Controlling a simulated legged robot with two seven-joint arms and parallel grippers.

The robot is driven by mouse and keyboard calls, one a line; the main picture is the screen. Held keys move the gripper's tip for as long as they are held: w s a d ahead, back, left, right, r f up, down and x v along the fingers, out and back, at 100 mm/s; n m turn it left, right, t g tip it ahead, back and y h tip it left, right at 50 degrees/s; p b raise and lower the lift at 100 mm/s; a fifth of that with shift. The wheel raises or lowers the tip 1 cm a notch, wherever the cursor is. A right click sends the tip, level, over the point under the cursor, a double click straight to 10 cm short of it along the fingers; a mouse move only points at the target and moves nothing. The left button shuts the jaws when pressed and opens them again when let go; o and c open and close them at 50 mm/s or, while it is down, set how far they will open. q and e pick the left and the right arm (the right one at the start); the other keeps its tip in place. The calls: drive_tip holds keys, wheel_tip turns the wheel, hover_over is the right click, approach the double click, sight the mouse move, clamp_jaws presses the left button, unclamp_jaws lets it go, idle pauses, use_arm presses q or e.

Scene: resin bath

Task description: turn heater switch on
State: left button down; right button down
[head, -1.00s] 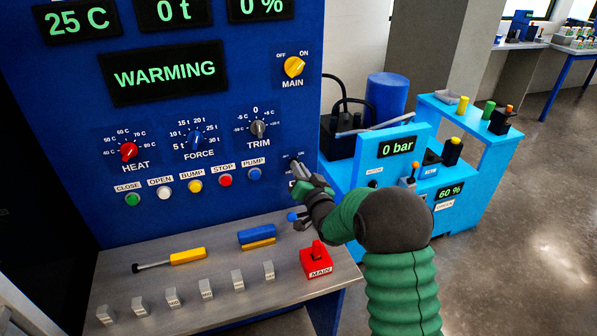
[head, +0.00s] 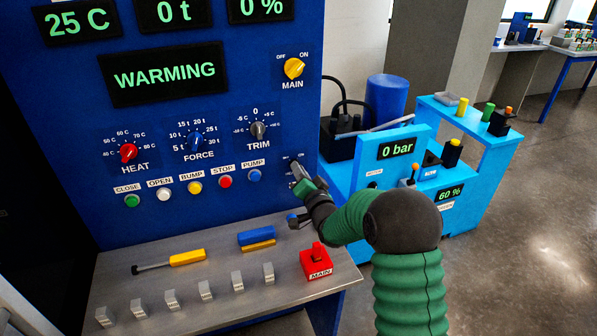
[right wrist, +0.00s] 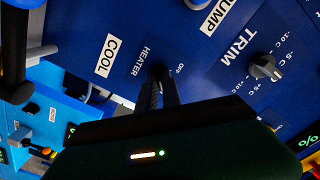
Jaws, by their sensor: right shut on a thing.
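The heater switch (head: 293,163) is a small dark part low on the right side of the blue panel (head: 230,120). In the right wrist view the HEATER lettering (right wrist: 141,61) and a small OFF mark (right wrist: 180,68) stand beside it. My right gripper (head: 297,170) is at the switch, its narrow dark fingers shut on it; they also show in the right wrist view (right wrist: 160,82). The fingers hide most of the switch, so I cannot tell its setting. The display (head: 165,73) reads WARMING. My left gripper is not in view.
A COOL label (right wrist: 110,55), the PUMP button (head: 254,175) and the TRIM knob (head: 258,130) are close by. Below are a grey shelf (head: 225,275) and a red MAIN block (head: 316,262). A light-blue pump unit (head: 390,185) stands to the right.

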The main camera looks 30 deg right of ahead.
drive_tip(key=c, duration=1.5)
unclamp_jaws()
drive_tip(key=shift+d+f, duration=0.1)
drive_tip(key=v, duration=1.7)
drive_tip(key=shift+w, duration=0.1)
